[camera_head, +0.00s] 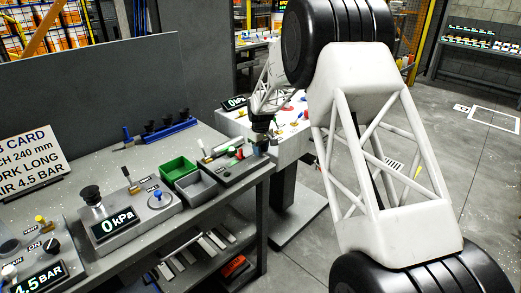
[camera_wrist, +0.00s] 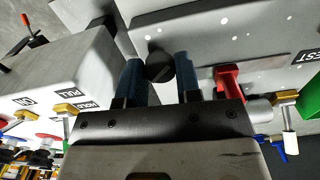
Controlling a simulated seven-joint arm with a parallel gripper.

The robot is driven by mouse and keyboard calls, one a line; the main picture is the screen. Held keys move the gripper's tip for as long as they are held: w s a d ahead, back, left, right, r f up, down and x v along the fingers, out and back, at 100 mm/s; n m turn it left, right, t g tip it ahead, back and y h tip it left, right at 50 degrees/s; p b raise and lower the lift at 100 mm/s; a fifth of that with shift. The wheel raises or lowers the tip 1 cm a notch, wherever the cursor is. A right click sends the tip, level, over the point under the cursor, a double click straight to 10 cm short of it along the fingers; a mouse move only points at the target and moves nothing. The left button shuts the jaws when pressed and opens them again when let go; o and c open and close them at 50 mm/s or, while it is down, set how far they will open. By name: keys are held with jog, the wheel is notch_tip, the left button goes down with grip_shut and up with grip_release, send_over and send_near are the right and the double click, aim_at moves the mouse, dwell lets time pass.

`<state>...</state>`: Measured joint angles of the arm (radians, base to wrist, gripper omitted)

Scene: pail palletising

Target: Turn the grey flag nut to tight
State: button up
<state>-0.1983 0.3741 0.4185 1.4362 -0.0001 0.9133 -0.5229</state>
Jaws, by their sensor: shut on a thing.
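My gripper (camera_head: 261,143) is over the right end of the grey fixture panel (camera_head: 232,176) on the bench in the head view. In the wrist view the two blue fingers of my gripper (camera_wrist: 161,78) stand on either side of a dark grey, round-ended piece (camera_wrist: 158,66), which looks like the grey flag nut. The fingers are shut on it. Its lower part and its turn angle are hidden by the fingers and the gripper body. In the head view the nut is hidden behind my gripper.
A red part (camera_wrist: 230,84) stands close right of the fingers. A brass-collared lever (camera_wrist: 288,112) is further right. A white box with labels (camera_wrist: 62,70) is at left. In the head view, green (camera_head: 179,168) and grey (camera_head: 196,189) bins stand left of the panel.

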jog(key=n, duration=0.4)
jog(key=shift+n, duration=2)
jog(key=o, duration=0.9)
jog(key=shift+r, duration=3.9)
